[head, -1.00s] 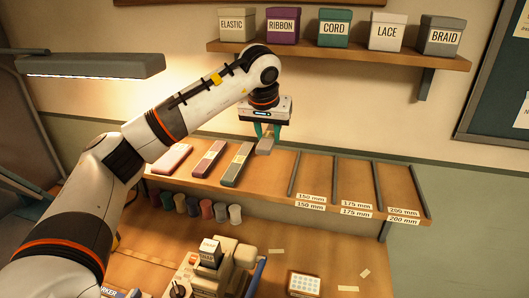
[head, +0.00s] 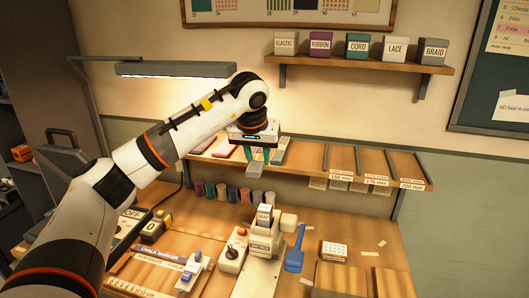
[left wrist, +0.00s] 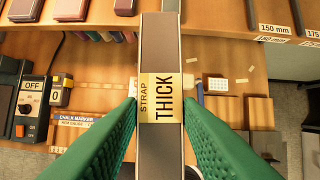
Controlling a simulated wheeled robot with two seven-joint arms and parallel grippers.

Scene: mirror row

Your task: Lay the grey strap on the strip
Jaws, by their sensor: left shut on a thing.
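The grey strap (head: 281,152) is a long flat grey piece. Its yellow label reads STRAP THICK in the left wrist view (left wrist: 160,60). My left gripper (head: 263,156) has its green fingers shut on the strap's two long sides near the label (left wrist: 160,105). In the head view the strap overlaps the lower wooden shelf; its exact height above it is hard to tell. A pale strip with printed marks (head: 128,286) lies at the bench's front left; I cannot tell whether it is the task's strip. My right gripper is not in view.
Divided shelf bays (head: 342,160) with millimetre labels lie right of the strap. A label machine (head: 264,235), a blue-handled tool (head: 294,250) and a switch box (head: 130,222) crowd the bench. Labelled boxes (head: 357,45) stand on the upper shelf.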

